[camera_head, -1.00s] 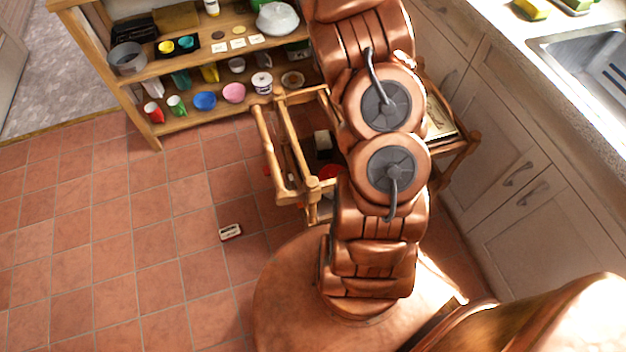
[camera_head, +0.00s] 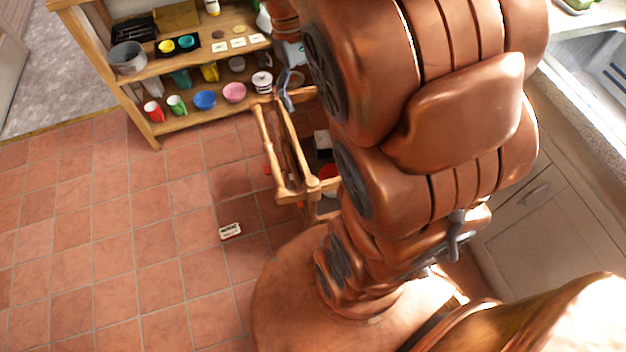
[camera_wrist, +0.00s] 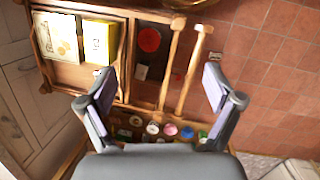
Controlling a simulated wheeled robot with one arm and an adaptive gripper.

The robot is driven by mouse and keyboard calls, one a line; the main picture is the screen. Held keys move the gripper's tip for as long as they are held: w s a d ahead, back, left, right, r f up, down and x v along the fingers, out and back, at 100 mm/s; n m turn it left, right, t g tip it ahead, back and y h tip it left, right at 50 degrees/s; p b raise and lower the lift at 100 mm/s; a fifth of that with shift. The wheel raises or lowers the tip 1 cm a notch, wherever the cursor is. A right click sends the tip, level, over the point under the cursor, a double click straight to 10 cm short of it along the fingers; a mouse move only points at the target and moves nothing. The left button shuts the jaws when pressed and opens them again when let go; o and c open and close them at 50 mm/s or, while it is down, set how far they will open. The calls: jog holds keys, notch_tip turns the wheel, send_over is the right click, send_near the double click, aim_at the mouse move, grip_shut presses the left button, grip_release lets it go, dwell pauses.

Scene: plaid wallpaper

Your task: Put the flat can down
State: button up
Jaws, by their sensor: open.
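A small flat can (camera_head: 230,231) with a pale label and dark lettering lies on the tiled floor, left of my base in the head view. In the head view part of my gripper (camera_head: 287,90) shows near the trolley's back end, by the shelf, well above and behind the can. My arm hides the rest of it.
The wooden trolley (camera_head: 268,142) holds a yellow box (camera_wrist: 99,42), a picture-like box (camera_wrist: 56,37) and a red round thing (camera_wrist: 149,39). A shelf (camera_head: 160,66) with cups and bowls stands behind. Cabinets line the right. Open floor (camera_head: 100,240) surrounds the can.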

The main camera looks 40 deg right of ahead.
jog(key=s+a+f+n+y, duration=0.1)
jog(key=s+a+f, duration=0.2)
jog(key=s+a, duration=0.7)
jog(key=s, duration=0.4)
jog(key=shift+s+a+f+n+t, duration=0.2)
jog(key=shift+n+t, duration=0.1)
jog(key=shift+t, duration=0.1)
notch_tip(320, 180, up, 7)
jog(key=p, duration=0.7)
